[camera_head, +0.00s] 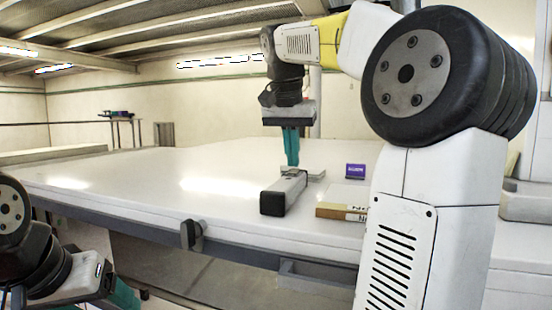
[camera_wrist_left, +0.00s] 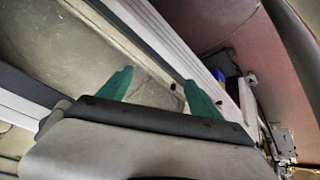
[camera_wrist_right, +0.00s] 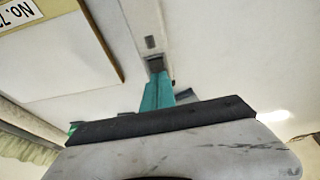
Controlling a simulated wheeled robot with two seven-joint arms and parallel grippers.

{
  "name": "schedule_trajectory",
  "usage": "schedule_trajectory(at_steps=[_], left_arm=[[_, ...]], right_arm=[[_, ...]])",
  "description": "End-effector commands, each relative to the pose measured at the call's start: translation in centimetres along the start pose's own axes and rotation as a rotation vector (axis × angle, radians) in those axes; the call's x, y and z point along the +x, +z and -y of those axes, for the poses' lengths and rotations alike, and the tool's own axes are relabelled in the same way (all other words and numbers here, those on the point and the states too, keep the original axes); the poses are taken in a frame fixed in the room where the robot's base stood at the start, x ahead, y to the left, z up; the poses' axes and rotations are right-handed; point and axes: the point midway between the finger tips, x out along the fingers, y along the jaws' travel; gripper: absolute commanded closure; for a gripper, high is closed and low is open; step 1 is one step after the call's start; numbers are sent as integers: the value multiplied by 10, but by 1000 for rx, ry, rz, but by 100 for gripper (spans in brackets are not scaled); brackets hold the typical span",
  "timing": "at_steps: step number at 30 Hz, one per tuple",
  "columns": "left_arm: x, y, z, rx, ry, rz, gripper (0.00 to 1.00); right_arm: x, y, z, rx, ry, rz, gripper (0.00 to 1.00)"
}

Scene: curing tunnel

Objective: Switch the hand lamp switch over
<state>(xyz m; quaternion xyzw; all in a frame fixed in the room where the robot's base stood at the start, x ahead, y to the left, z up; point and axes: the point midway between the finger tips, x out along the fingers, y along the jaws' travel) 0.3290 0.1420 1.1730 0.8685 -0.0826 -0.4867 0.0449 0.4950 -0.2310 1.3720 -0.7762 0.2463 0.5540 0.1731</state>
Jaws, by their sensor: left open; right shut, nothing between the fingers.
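The hand lamp (camera_head: 284,193) is a long grey body with a dark near end, lying on the white table. In the right wrist view its pale body (camera_wrist_right: 143,20) runs away from the fingers, with a small grey patch and a dark recessed part on top; which is the switch I cannot tell. My right gripper (camera_head: 292,163) is shut and empty, pointing down at the lamp's far end. Its teal tips (camera_wrist_right: 158,76) overlap the dark part; contact is unclear. My left gripper (camera_wrist_left: 158,88) is open and empty, low at the left, below the table's front edge.
A cardboard-coloured box or board (camera_head: 338,212) with a white label lies right of the lamp. A small blue-purple block (camera_head: 355,171) stands behind it. A dark knob (camera_head: 192,235) sits on the table's front edge. The table (camera_head: 130,185) left of the lamp is clear.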

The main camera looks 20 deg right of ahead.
Motion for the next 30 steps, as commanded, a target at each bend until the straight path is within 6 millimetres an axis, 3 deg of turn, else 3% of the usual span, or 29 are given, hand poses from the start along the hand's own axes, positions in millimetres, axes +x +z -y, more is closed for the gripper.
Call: schedule_trajectory(at_steps=[6,12,23,30], left_arm=[[0,0,0,0,0,0,26],[0,0,0,0,0,0,26],[0,0,0,0,0,0,26],[0,0,0,0,0,0,74]], right_arm=[[-39,-1,1,1,-5,-7,100],[-64,-1,0,1,-4,-7,100],[-70,-1,-1,1,-3,-6,100],[-70,0,-1,-1,-5,-7,100]])
